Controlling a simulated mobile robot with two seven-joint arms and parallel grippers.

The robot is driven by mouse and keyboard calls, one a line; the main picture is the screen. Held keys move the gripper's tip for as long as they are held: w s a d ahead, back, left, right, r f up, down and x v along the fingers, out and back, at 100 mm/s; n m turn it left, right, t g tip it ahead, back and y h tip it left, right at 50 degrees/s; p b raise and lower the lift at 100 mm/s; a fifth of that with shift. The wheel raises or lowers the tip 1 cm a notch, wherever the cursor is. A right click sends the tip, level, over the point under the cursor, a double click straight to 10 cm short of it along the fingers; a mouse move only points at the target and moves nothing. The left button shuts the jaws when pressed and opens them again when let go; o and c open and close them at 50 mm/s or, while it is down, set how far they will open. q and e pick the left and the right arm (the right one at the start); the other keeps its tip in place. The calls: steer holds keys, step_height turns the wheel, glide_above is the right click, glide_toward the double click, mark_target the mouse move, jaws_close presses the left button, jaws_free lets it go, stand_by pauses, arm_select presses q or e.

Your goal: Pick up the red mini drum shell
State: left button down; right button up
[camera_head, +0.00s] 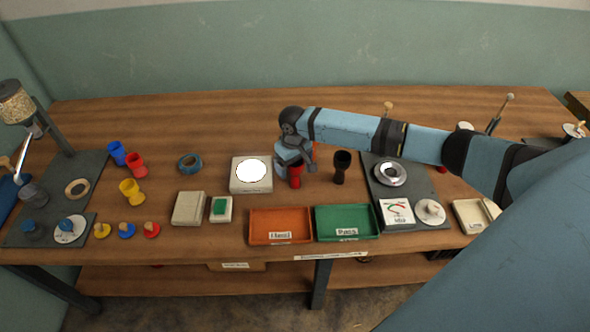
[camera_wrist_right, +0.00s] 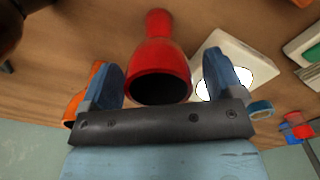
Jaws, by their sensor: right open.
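A red mini drum shell (camera_head: 296,181) stands on the table beside the white scale, its upper part partly covered by my right gripper (camera_head: 292,158). In the right wrist view the red shell (camera_wrist_right: 160,52) shows its dark open mouth between the two blue fingers of my right gripper (camera_wrist_right: 164,74). The fingers are apart, with a visible gap on each side of the shell. My left gripper is not in view.
The white scale (camera_head: 236,184) is just left of the gripper, and a black goblet shell (camera_head: 342,168) stands to the right. Orange (camera_head: 280,240) and green (camera_head: 347,237) trays lie in front. An orange object (camera_head: 312,125) shows behind my arm.

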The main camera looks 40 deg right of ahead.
steer(key=shift+f, duration=0.85)
steer(key=c, duration=1)
steer(key=shift+r, duration=0.1)
